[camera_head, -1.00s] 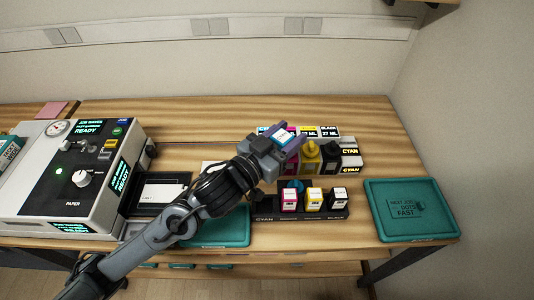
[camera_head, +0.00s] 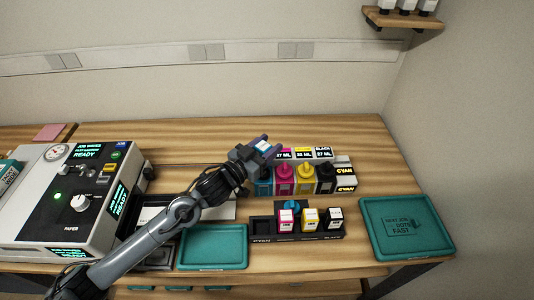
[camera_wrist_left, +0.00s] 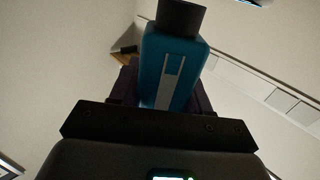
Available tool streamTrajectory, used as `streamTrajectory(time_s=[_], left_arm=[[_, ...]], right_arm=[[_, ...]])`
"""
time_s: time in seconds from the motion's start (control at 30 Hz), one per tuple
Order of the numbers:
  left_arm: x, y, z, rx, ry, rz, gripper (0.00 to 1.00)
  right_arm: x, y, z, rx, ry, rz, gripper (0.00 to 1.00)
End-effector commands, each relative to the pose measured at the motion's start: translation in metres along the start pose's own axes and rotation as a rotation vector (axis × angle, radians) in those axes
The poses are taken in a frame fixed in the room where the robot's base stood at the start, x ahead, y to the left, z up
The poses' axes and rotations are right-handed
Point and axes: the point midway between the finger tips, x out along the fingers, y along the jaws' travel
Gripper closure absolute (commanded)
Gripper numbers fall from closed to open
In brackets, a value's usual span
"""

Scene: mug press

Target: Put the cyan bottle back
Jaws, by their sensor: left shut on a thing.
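My left gripper (camera_head: 267,147) is shut on the cyan bottle, whose pale label (camera_head: 263,146) shows between the fingers. In the left wrist view the bottle (camera_wrist_left: 168,68) has a cyan body, a grey stripe and a black cap. The gripper is over the left end of the bottle row. Magenta (camera_head: 284,178), yellow (camera_head: 304,178) and black (camera_head: 325,179) bottles stand upright there. A cyan patch (camera_head: 263,184) shows left of the magenta bottle, partly hidden by the gripper. I cannot tell whether it belongs to the held bottle. My right gripper is not in view.
A dark tray (camera_head: 262,230) in front holds magenta, yellow and black cartridges, with its left slot empty. Teal trays lie at front centre (camera_head: 212,246) and right (camera_head: 407,225). White and yellow CYAN boxes (camera_head: 345,172) stand right of the bottles. A press (camera_head: 70,195) is at left.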

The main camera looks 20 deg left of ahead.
Motion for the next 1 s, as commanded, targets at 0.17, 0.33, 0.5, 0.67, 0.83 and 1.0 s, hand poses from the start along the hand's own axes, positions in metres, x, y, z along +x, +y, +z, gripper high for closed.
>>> streamTrajectory(time_s=[0.17, 0.33, 0.5, 0.67, 0.83, 1.0], left_arm=[[0.000, -0.001, 0.014, -0.001, -0.002, 0.000, 0.95], [0.000, 0.000, 0.030, -0.003, 0.000, 0.000, 0.95], [0.000, 0.000, 0.035, 0.000, 0.002, -0.001, 0.95], [0.000, 0.000, 0.036, 0.000, 0.002, -0.001, 0.95], [0.000, 0.000, 0.040, 0.000, 0.002, 0.000, 0.95], [0.000, 0.000, 0.040, 0.000, 0.000, 0.000, 0.30]], right_arm=[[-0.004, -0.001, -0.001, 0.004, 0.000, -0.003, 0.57], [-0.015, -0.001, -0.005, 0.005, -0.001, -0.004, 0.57], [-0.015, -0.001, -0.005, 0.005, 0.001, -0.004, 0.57], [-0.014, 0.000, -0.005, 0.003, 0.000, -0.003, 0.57], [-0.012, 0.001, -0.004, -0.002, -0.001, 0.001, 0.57], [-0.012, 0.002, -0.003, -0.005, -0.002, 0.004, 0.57]])
